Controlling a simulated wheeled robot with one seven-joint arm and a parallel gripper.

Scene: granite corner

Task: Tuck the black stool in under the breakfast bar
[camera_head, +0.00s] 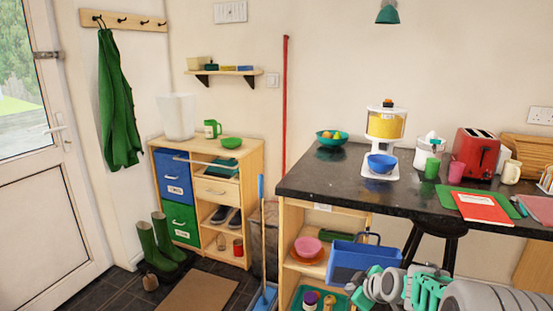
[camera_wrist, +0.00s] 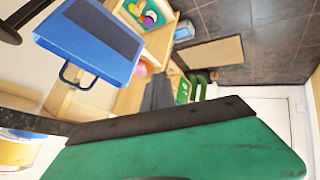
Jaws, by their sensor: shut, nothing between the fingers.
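The black stool (camera_head: 440,230) shows in the head view below the dark edge of the breakfast bar (camera_head: 335,185). The top of its seat is partly cut off by the bar, and its lower legs are hidden behind my arm. I cannot tell how far under the bar it stands. My gripper (camera_head: 368,288) is low at the bottom right, in front of the bar and to the left of the stool, apart from it. In the wrist view my gripper (camera_wrist: 157,95) shows as narrow grey fingers, shut and empty. A black piece at the top left there may be part of the stool.
A blue bin (camera_head: 362,262) with a black handle is close by my gripper; it also shows in the wrist view (camera_wrist: 90,40). Open shelves (camera_head: 290,225) stand under the bar's left end. A blue broom (camera_head: 262,230) and a brown mat (camera_head: 200,291) are further left.

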